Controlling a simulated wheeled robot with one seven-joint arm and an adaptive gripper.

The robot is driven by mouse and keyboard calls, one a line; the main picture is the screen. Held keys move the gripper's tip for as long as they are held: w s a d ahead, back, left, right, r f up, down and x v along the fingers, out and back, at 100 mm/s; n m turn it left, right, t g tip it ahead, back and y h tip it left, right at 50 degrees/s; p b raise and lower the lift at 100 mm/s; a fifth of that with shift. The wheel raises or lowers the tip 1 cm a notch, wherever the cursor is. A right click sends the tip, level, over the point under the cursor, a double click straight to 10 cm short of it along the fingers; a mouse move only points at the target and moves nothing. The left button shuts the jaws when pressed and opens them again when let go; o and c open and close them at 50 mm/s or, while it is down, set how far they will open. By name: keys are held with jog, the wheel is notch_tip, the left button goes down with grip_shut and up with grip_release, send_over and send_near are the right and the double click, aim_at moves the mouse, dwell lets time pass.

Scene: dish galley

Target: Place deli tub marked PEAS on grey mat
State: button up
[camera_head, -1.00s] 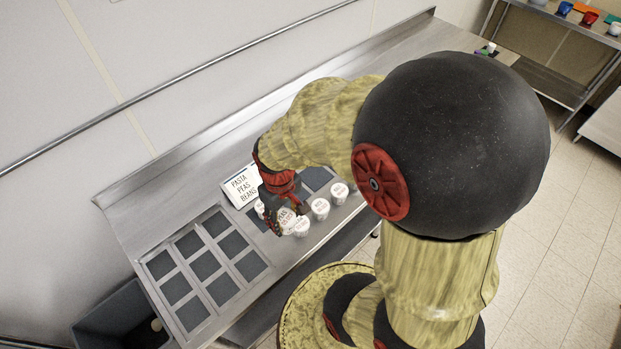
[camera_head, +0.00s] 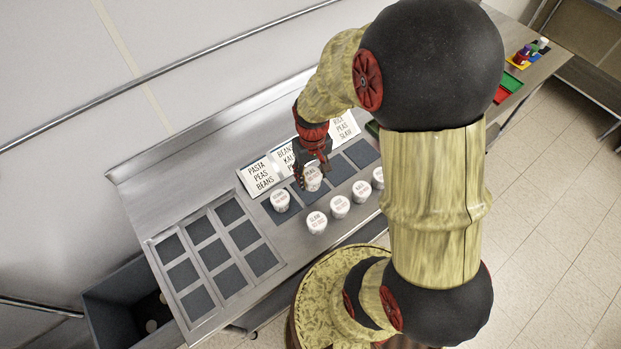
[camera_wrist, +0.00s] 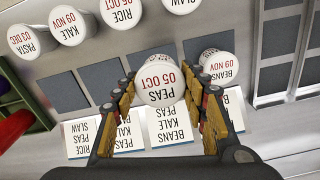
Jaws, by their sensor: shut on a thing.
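A white deli tub (camera_head: 312,178) is held in my gripper (camera_head: 312,170). In the wrist view the tub's lid (camera_wrist: 160,82) reads PEAS 05 OCT, between the two fingers. Several dark grey mats lie in a row before the label cards; one bare mat (camera_head: 361,153) is at the right of that row, and others show in the wrist view (camera_wrist: 62,92). The held tub is over this row. I cannot tell whether its base touches a mat. A BEANS tub (camera_head: 280,200) stands close to its left, on or over a mat.
Tubs marked SLAW (camera_head: 317,222), RICE (camera_head: 340,206), KALE (camera_head: 360,191) and PASTA (camera_wrist: 25,42) stand along the counter's front. Upright cards (camera_head: 262,176) stand behind the mats. A tray with grey squares (camera_head: 215,255) fills the left. Coloured items (camera_head: 522,58) lie far right.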

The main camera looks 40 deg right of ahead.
aim_at(310, 174)
jog(key=w+f, duration=0.1)
jog(key=f, duration=0.1)
jog(key=w+d+f, duration=0.1)
jog(key=f, duration=0.1)
jog(key=shift+w+d, duration=0.2)
jog(key=shift+w, duration=0.2)
jog(key=shift+w+f+b, duration=0.1)
jog(key=shift+f+b, duration=0.3)
jog(key=shift+f, duration=1.2)
jog(key=o, duration=1.2)
jog(key=shift+f, duration=0.1)
